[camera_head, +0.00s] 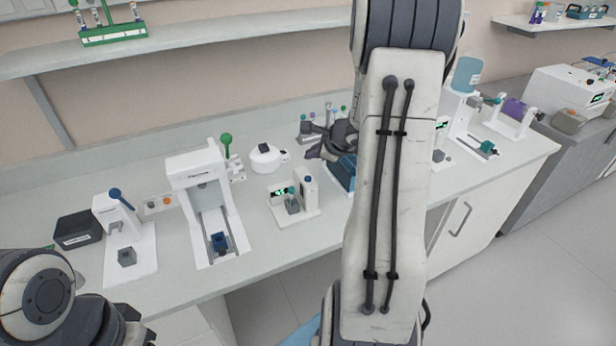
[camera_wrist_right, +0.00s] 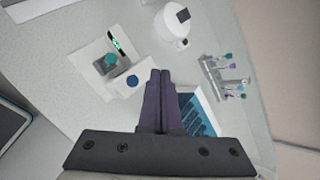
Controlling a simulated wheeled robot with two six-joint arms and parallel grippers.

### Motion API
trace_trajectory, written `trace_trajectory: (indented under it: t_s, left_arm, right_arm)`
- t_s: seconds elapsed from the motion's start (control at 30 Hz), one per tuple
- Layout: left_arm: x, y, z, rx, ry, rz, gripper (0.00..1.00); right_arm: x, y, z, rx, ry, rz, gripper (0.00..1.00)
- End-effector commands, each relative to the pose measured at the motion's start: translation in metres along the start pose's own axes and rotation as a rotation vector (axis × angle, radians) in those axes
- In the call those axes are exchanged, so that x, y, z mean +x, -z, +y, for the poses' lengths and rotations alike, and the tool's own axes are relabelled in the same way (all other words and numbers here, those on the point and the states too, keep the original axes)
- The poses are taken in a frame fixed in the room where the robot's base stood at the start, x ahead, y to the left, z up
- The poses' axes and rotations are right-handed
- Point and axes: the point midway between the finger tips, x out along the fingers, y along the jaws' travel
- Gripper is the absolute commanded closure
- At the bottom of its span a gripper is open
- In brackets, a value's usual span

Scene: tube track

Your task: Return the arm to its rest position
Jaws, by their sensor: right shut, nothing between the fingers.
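My right arm rises through the middle of the head view, and its gripper (camera_head: 314,153) is above the bench, left of the forearm. In the right wrist view the two dark fingers (camera_wrist_right: 158,78) are pressed together with nothing between them. A blue tray (camera_wrist_right: 203,122) lies below and beside the fingers; it also shows in the head view (camera_head: 342,174), partly hidden by the arm. My left arm is at the lower left of the head view; its gripper (camera_head: 138,328) is cut by the frame edge, so its opening is unclear.
A small device with a green display (camera_head: 292,203) and a round white device (camera_head: 266,158) stand near the right gripper. A tube rack (camera_wrist_right: 222,78) is behind. A white press-like machine (camera_head: 203,180) stands left. A shelf (camera_head: 190,50) runs above the bench.

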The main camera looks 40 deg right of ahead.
Motion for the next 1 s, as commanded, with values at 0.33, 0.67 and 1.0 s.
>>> trace_trajectory:
  t_s: [0.33, 0.67, 1.0]
  left_arm:
    - [0.000, 0.000, 0.000, 0.000, 0.000, 0.000, 0.50]
    - [0.001, 0.000, 0.000, -0.001, 0.000, 0.000, 0.50]
    - [0.003, 0.000, 0.000, -0.001, 0.000, 0.000, 0.50]
  right_arm:
    - [0.000, 0.000, 0.000, 0.000, 0.000, 0.000, 1.00]
    - [0.002, -0.041, 0.023, -0.139, -0.064, -0.059, 1.00]
    - [-0.051, -0.198, 0.205, -0.998, -0.436, -0.410, 1.00]
